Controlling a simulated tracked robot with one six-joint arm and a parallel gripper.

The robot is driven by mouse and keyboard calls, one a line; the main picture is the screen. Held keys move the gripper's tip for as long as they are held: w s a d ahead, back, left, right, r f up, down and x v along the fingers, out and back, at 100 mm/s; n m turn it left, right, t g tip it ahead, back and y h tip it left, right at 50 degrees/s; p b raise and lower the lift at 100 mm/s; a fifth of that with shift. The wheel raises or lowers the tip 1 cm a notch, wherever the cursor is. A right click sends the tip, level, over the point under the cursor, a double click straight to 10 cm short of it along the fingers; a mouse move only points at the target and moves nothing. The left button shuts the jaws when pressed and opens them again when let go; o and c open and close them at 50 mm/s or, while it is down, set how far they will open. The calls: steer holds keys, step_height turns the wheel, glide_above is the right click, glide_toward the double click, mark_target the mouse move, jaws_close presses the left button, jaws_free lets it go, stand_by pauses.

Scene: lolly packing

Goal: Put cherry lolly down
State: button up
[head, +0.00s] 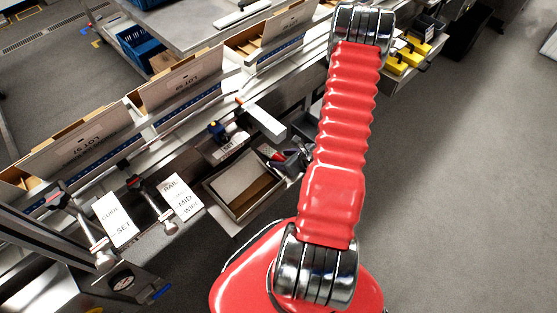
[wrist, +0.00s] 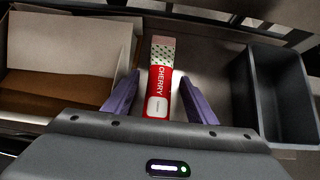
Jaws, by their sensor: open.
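The cherry lolly (wrist: 160,82) is a red packet marked CHERRY with a pale, dark-dotted end, lying on a grey-brown surface in the wrist view. My gripper (wrist: 160,92) is open, with one purple finger on each side of the lolly and a visible gap on both sides. In the head view my gripper (head: 294,158) is low beside the bench, partly hidden by my red arm. The lolly cannot be made out clearly there.
An open carton (wrist: 62,97) with brown inside lies left of the lolly; it also shows in the head view (head: 214,183). A dark grey bin (wrist: 249,92) stands close on the right. Several lot-marked cartons (head: 180,80) line the rail behind.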

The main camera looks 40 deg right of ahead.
mark_target(276, 154)
steer(key=shift+c, duration=0.5)
steer(key=c, duration=1.1)
steer(key=shift+r, duration=0.1)
steer(key=shift+c, duration=0.2)
steer(key=shift+r, duration=1.45)
steer(key=shift+s+r, duration=0.2)
steer(key=shift+r, duration=0.05)
steer(key=s+d, duration=0.1)
steer(key=s, duration=1.6)
steer(key=shift+s, duration=0.3)
steer(key=shift+s, duration=0.1)
